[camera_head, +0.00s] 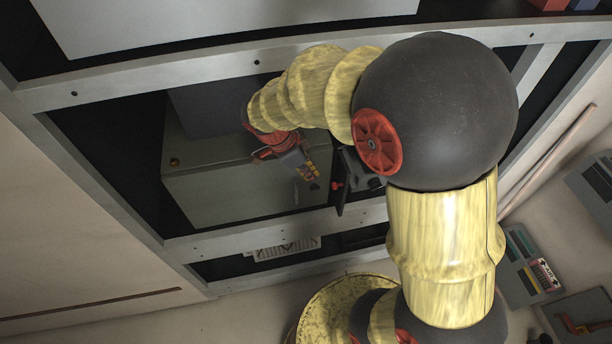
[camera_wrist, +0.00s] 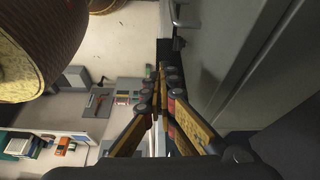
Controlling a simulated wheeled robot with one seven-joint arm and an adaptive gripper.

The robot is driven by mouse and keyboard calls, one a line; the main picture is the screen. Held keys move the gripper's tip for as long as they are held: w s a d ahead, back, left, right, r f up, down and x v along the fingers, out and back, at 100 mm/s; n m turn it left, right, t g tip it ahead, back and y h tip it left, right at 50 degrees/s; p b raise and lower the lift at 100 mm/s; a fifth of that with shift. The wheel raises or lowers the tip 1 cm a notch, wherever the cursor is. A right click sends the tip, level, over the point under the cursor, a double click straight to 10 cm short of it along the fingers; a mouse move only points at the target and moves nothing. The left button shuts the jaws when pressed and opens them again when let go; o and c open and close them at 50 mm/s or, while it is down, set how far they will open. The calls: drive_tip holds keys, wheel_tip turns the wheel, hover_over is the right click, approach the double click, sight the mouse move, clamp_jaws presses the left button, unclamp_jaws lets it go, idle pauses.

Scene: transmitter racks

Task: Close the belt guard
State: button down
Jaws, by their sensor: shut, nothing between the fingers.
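My gripper (camera_head: 308,171) is shut and empty in front of the grey-green box (camera_head: 225,191) inside the rack. In the wrist view its fingertips (camera_wrist: 161,76) meet, close beside a dark upright edge (camera_wrist: 164,52). In the head view a dark thin panel (camera_head: 344,181) with a small red knob (camera_head: 336,186) stands out at the right of the box. It looks like the belt guard, swung open, but I cannot be sure. The gripper is just left of this panel; whether they touch is not clear. My arm hides part of the opening.
The rack's pale frame rails (camera_head: 215,246) run above and below the opening. A grey face (camera_wrist: 236,60) lies close at the right of the fingers in the wrist view. Tool trays (camera_head: 527,265) lie on the floor at the right. Open floor shows below the rack.

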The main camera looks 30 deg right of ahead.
sight(335, 188)
drive_tip(key=w+b+x, duration=0.1)
drive_tip(key=x, duration=0.9)
drive_tip(key=shift+s, duration=0.25)
drive_tip(key=shift+d+f, duration=0.1)
drive_tip(key=shift+f, duration=0.05)
